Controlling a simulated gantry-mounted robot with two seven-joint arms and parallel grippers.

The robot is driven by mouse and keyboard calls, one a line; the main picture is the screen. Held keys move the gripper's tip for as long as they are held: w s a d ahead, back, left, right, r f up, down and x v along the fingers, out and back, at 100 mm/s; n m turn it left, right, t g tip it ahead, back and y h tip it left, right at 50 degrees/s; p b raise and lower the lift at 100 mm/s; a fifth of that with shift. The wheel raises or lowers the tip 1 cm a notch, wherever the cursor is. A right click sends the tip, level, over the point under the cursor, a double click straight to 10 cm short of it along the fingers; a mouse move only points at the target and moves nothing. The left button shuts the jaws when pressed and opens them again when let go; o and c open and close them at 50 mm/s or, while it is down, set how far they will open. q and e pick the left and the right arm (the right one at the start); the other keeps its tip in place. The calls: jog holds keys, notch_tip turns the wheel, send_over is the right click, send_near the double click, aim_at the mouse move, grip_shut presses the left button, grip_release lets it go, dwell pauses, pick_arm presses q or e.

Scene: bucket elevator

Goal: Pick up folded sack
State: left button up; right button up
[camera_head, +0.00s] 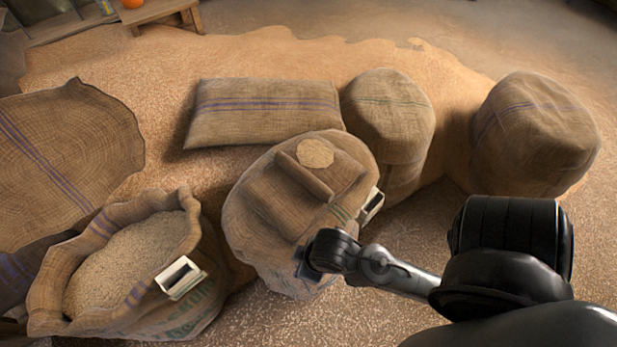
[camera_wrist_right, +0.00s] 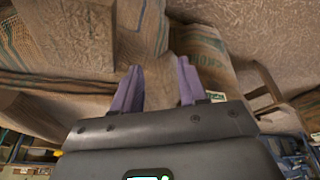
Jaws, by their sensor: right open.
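A brown folded sack (camera_head: 300,180) lies on top of the bulging middle sack (camera_head: 265,245) in the head view, with a small patch of grain on its upper end. Its exact outline is hard to tell from the burlap beneath. My right gripper (camera_head: 306,262) is at the near side of the middle sack, below the folded piece in the picture. In the right wrist view my right gripper (camera_wrist_right: 157,78) shows two purple fingers spread apart, with burlap beyond them and nothing visibly held. My left gripper is in neither view.
An open sack of grain (camera_head: 135,255) stands at left with a white scoop-like box (camera_head: 180,277) at its rim. A flat sack (camera_head: 265,108) lies behind. Two full sacks stand to the right (camera_head: 388,115) (camera_head: 535,135). Loose grain (camera_head: 440,75) covers the floor.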

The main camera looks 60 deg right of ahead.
jog(key=shift+o, duration=0.3)
jog(key=o, duration=0.4)
jog(key=shift+d, duration=0.15)
